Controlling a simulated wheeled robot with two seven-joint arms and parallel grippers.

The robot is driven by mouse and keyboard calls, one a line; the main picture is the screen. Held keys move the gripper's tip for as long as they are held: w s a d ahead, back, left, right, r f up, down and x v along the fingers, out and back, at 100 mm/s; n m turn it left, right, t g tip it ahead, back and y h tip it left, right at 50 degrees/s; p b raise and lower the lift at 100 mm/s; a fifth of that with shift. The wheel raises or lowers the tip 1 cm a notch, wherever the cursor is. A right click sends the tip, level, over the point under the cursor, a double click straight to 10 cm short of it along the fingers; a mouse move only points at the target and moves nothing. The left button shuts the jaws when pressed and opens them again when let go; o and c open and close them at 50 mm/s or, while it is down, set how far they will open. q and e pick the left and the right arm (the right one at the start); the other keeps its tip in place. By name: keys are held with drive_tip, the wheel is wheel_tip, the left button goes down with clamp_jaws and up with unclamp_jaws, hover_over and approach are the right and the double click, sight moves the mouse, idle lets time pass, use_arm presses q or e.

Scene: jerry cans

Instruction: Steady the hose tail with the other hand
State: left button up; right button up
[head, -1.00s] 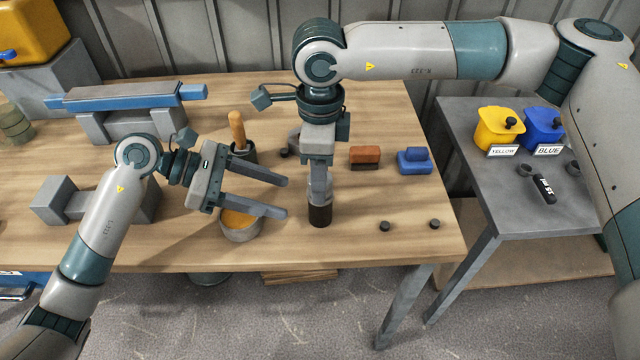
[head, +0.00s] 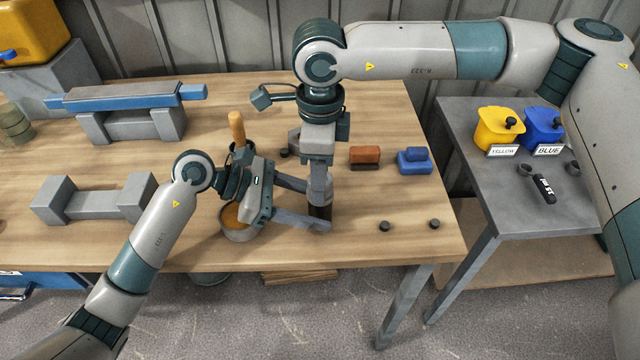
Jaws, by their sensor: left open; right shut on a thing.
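A short dark upright cylinder (head: 321,211), which looks like the hose tail, stands at or just above the wooden table near its front edge. My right gripper (head: 319,198) points straight down and is shut on its upper part. My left gripper (head: 316,208) comes in from the left, low over the table, with its jaws open. Its two fingers reach to either side of the cylinder, one behind and one in front. The front finger hides the cylinder's lower end. I cannot tell whether either finger touches it.
A bowl with orange contents (head: 236,228) sits under my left gripper. A wooden-handled tool (head: 237,127) stands behind it. A red-brown block (head: 365,154), a blue block (head: 414,163) and dark knobs (head: 384,226) lie to the right. An empty grey cradle (head: 95,200) stands left.

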use_arm(q)
drive_tip(key=c, duration=1)
drive_tip(key=shift+o, duration=0.5)
drive_tip(key=shift+c, duration=1)
drive_tip(key=shift+f, duration=0.15)
use_arm(e)
drive_tip(key=o, duration=0.6)
